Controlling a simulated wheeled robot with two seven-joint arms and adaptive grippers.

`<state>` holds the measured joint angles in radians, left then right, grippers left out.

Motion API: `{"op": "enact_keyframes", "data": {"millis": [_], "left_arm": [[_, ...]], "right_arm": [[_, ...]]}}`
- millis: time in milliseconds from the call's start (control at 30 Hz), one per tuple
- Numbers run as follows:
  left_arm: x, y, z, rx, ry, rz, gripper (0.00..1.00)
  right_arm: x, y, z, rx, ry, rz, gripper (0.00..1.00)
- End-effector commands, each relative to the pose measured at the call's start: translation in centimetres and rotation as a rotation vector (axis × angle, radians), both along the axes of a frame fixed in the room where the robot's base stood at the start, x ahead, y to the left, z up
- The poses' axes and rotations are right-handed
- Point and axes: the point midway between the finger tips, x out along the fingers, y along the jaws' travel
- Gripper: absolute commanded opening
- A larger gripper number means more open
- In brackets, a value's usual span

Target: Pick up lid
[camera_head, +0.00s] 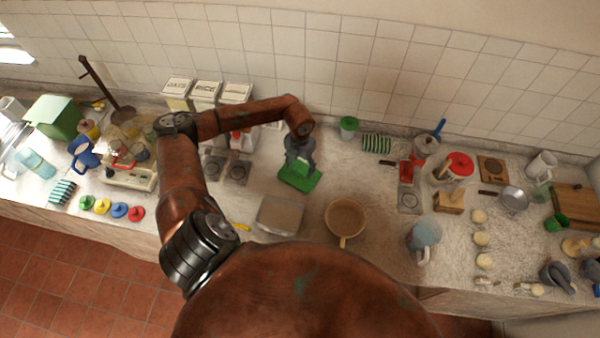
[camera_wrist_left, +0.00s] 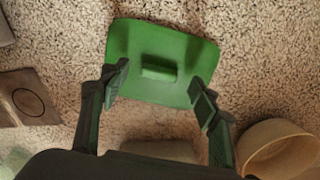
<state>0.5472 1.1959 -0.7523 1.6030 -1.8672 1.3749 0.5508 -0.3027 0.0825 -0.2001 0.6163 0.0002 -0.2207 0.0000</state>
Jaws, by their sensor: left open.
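A green square lid (camera_head: 300,177) with a raised bar handle lies flat on the speckled counter near the middle. In the left wrist view the lid (camera_wrist_left: 190,60) lies between and just beyond my two fingertips, with its handle centred between them. My left gripper (camera_head: 299,160) is open above the lid. In the wrist view the left gripper (camera_wrist_left: 160,92) has its fingers spread on either side of the handle, and nothing is held. I cannot tell whether the fingertips touch the lid. My right gripper is not in view.
A tan pan (camera_head: 345,217) and a pale rectangular container (camera_head: 280,215) stand in front of the lid. Dark square plates (camera_head: 238,171) lie to its left, and white canisters (camera_head: 236,93) stand behind. A green cup (camera_head: 348,126) stands behind right.

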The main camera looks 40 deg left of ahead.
Motion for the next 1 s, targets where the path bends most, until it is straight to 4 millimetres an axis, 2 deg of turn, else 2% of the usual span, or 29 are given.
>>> {"op": "enact_keyframes", "data": {"millis": [100,367,700,1000], "left_arm": [[0.0,0.0,-1.4,0.0,0.0,0.002,0.56],[0.0,0.1,-1.8,0.001,-0.001,0.0,0.55],[0.0,0.1,-1.8,0.001,-0.001,0.0,0.32],[0.0,0.1,-1.8,0.001,-0.001,0.0,0.13]], "right_arm": [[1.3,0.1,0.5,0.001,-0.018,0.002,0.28],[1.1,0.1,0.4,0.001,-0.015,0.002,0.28],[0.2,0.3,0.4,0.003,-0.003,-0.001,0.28],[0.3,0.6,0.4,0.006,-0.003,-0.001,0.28]]}}
